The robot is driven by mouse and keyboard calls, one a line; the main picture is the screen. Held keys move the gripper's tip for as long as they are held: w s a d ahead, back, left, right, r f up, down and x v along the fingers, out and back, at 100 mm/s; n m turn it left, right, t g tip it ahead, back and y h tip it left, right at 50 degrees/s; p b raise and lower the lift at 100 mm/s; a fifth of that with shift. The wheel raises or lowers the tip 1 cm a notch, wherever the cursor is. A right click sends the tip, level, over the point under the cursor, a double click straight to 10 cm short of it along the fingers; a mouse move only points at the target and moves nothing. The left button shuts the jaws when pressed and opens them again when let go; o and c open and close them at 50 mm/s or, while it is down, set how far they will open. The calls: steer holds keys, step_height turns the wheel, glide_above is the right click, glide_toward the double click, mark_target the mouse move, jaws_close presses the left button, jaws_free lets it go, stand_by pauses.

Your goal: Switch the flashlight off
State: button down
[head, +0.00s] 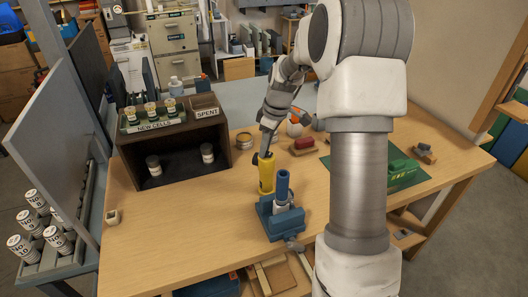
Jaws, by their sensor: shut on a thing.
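A yellow cylinder with a dark top, which looks like the flashlight (266,179), is upright over the middle of the workbench. My gripper (264,156) points down and is shut at its dark upper end. The fingers are small here, and the switch cannot be made out. I cannot tell whether the flashlight touches the bench or whether it is lit. Just to its right and nearer, a blue tube (283,186) stands upright in a blue vise-like holder (284,222).
A dark box (130,166) labelled "NEW CELLS" and "SPENT" stands at the left, with several cells on top and two inside. A red block (304,143) and a green mat (402,178) lie to the right. The bench's front left (165,235) is mostly clear.

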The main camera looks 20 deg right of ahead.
steer(key=b, duration=0.1)
steer(key=t+y+b, duration=0.1)
steer(key=b, duration=0.1)
steer(key=shift+s+d+f, duration=0.2)
steer(key=shift+d+f, duration=0.1)
steer(key=shift+r+t+y+b, duration=0.15)
steer(key=shift+t+y+b, duration=0.25)
steer(key=shift+b, duration=0.1)
steer(key=shift+r, duration=0.2)
steer(key=c, duration=0.7)
jaws_free()
steer(key=p+v, duration=0.1)
steer(key=v, duration=1.6)
steer(key=shift+s+d+r, duration=0.1)
steer(key=shift+s+r, duration=0.05)
steer(key=shift+s, duration=0.05)
